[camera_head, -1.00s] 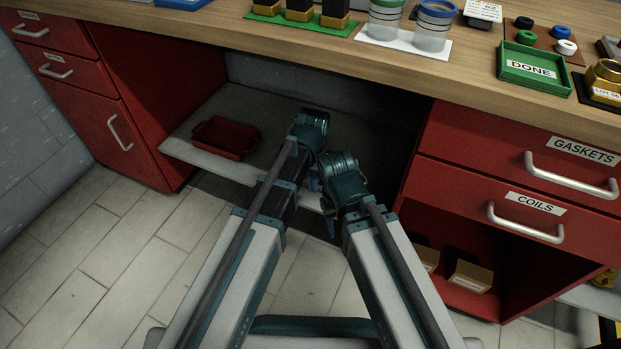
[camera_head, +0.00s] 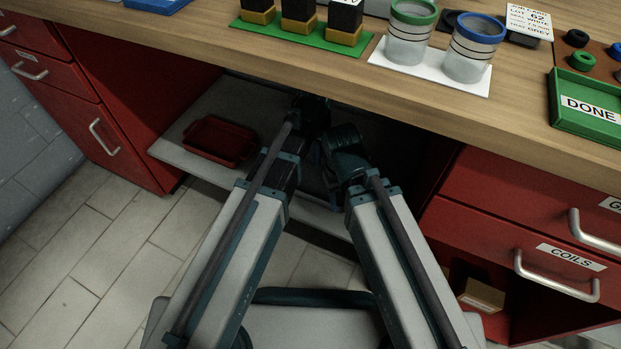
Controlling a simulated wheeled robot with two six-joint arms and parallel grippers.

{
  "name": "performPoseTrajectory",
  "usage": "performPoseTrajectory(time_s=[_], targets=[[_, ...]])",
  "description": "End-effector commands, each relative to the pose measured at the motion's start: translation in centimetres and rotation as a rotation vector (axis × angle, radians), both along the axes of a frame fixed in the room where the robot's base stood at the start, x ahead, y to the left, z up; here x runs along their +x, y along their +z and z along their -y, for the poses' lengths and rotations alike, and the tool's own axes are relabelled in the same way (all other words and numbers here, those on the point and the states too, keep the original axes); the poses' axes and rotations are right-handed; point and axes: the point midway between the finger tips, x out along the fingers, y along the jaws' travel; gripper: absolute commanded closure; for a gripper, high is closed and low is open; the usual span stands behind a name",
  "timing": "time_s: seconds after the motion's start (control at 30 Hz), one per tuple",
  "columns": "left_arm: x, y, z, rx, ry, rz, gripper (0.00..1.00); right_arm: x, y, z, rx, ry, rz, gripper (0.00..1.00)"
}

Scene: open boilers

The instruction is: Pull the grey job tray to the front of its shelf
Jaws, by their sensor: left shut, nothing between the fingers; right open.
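I cannot make out a grey job tray; my arms and shadow cover the middle and right of the low shelf. The pale shelf (camera_head: 184,158) lies under the bench, and its left part is visible. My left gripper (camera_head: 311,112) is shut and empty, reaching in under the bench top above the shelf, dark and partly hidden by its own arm. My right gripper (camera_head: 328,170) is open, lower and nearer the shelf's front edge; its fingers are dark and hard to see. No contact with a tray is visible.
A red tray (camera_head: 219,140) sits on the shelf's left part. The bench top (camera_head: 330,70) overhangs the arms. Red drawers with handles, including the coils drawer (camera_head: 520,255), stand right, and a red cabinet (camera_head: 85,110) stands left. Floor in front of the shelf's left part is clear.

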Motion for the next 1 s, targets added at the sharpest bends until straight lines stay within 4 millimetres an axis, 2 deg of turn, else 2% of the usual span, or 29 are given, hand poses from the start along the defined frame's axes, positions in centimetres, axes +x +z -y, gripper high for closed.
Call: performPoseTrajectory(time_s=[0.17, 0.37, 0.57, 1.0], targets=[[0.0, -0.1, 0.0, 0.000, 0.000, 0.000, 1.00, 0.0, -0.2, 0.0, 0.000, 0.000, 0.000, 0.50], [0.0, -1.2, 0.0, 0.000, 0.000, 0.000, 1.00, 0.0, -1.2, 0.0, 0.000, -0.002, 0.000, 0.50], [0.0, -3.4, 0.0, 0.000, 0.000, 0.000, 1.00, 0.0, -3.4, 0.0, 0.000, -0.007, 0.001, 0.50], [0.0, -9.7, 0.0, 0.000, 0.000, 0.000, 1.00, 0.0, -9.7, 0.0, 0.000, -0.015, 0.004, 0.50]])
